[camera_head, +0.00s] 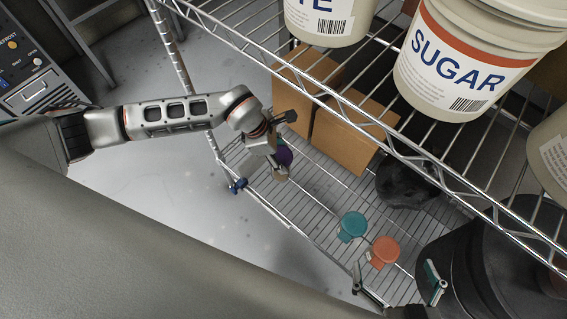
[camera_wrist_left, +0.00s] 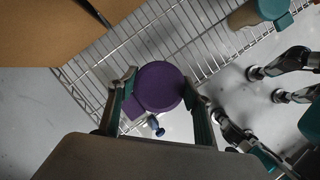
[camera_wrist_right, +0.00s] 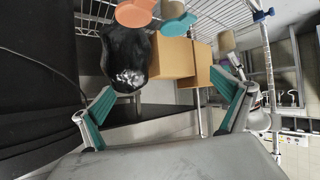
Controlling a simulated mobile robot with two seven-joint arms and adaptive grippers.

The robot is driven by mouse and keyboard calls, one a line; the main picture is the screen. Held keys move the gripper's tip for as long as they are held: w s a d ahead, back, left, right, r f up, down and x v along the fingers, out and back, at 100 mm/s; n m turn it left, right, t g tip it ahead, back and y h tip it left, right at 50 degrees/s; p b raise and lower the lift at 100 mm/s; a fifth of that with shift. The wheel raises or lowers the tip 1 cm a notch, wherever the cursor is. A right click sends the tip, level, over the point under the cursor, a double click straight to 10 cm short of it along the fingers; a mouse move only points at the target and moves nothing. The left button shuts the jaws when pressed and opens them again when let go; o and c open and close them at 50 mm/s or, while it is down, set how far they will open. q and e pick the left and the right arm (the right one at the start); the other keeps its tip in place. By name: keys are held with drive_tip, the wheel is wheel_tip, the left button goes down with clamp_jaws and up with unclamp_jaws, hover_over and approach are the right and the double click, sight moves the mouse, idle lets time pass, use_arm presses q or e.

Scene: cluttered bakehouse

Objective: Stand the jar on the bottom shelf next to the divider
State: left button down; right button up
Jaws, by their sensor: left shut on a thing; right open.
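The jar has a purple lid (camera_head: 285,156) and a pale body (camera_head: 281,175). My left gripper (camera_head: 272,150) is shut on it over the left part of the wire bottom shelf (camera_head: 300,205). In the left wrist view the purple lid (camera_wrist_left: 160,84) sits between the fingers, with wire shelf beyond. I cannot tell whether the jar's base touches the shelf. My right gripper (camera_head: 396,284) is open and empty near the shelf's front right; its spread fingers show in the right wrist view (camera_wrist_right: 165,110). I cannot clearly make out the divider.
A teal-lidded jar (camera_head: 352,226) and an orange-lidded jar (camera_head: 384,251) stand on the bottom shelf. Cardboard boxes (camera_head: 346,136) and a black bag (camera_head: 405,184) are behind. The upper shelf carries sugar buckets (camera_head: 462,70). Bare wire lies between the held jar and the teal-lidded one.

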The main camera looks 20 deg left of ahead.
use_arm(q)
drive_tip(key=shift+f, duration=0.55)
wheel_tip(320, 180, down, 5)
drive_tip(key=shift+s+r+b, duration=0.1)
drive_tip(key=shift+s+b, duration=0.05)
drive_tip(key=shift+b, duration=0.8)
drive_tip(key=shift+w+r, duration=0.1)
drive_tip(key=shift+w, duration=0.1)
drive_tip(key=c, duration=1)
unclamp_jaws()
use_arm(e)
drive_tip(key=shift+w+a+r+m+t+y, duration=0.15)
drive_tip(key=shift+w+a+r, duration=0.15)
drive_tip(key=shift+a, duration=0.2)
drive_tip(key=shift+w+a+r+m+t+y, duration=0.2)
drive_tip(key=shift+a+r, duration=0.15)
drive_tip(key=shift+a, duration=0.15)
